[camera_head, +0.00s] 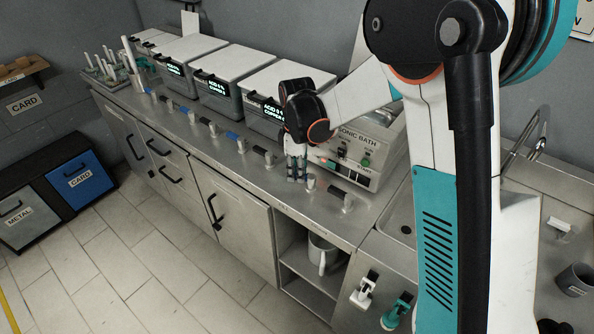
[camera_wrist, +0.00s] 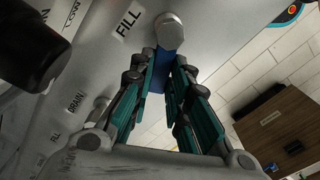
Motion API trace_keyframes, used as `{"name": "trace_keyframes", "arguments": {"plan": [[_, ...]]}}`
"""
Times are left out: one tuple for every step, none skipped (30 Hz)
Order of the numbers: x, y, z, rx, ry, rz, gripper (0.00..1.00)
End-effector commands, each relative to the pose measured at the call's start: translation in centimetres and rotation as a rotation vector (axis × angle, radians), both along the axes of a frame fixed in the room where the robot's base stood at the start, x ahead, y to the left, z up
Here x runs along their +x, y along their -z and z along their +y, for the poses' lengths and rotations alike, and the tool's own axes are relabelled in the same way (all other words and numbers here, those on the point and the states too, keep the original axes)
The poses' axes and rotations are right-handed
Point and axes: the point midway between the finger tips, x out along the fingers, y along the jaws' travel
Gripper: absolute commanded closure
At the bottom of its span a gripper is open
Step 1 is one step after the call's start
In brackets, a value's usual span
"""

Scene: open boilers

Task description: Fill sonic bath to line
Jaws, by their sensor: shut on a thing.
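The sonic bath (camera_head: 362,152) is a grey unit with a labelled front panel, at the back of the counter. My gripper (camera_head: 297,174) points down at the counter's front strip, in front and to the left of the bath's panel. In the wrist view, my gripper's teal fingers (camera_wrist: 160,72) are shut on a blue valve handle (camera_wrist: 157,82). This handle joins a silver knob (camera_wrist: 169,30) beside a FILL label (camera_wrist: 129,22). The water level and fill line inside the bath are hidden.
Several lidded acid tanks (camera_head: 211,92) stand left of the bath. More valve knobs line the counter's front, including a silver one (camera_head: 347,203) to the right of my gripper. A sink tap (camera_head: 525,140) is at the right. A jug (camera_head: 322,254) stands on the open shelf below.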

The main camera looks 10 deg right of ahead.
Motion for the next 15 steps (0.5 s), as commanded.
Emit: {"name": "trace_keyframes", "arguments": {"plan": [[0.04,-0.02,0.0,0.0,0.0,-0.001,1.0],[0.04,-0.02,0.0,0.0,-0.001,-0.001,1.0],[0.04,-0.02,0.0,0.0,-0.001,-0.001,0.74],[0.04,-0.02,0.0,0.0,-0.001,-0.001,0.68],[0.03,-0.02,0.0,0.0,-0.001,-0.001,0.63],[0.03,-0.02,0.0,0.0,-0.001,-0.001,0.63],[0.03,-0.02,0.0,0.0,-0.001,-0.001,0.63],[0.02,-0.01,0.0,0.0,-0.001,-0.001,0.63],[0.02,-0.01,0.0,0.0,-0.001,0.0,0.63],[0.02,-0.01,0.0,0.0,-0.001,0.0,0.63],[0.02,-0.01,0.0,0.0,-0.001,0.0,0.63],[0.01,-0.01,0.01,0.0,-0.001,0.0,0.63],[0.01,-0.01,0.01,0.0,-0.001,0.0,0.63],[0.01,-0.04,0.01,0.0,-0.001,0.0,0.63],[0.01,-0.14,0.01,0.0,-0.001,0.0,0.63]]}}
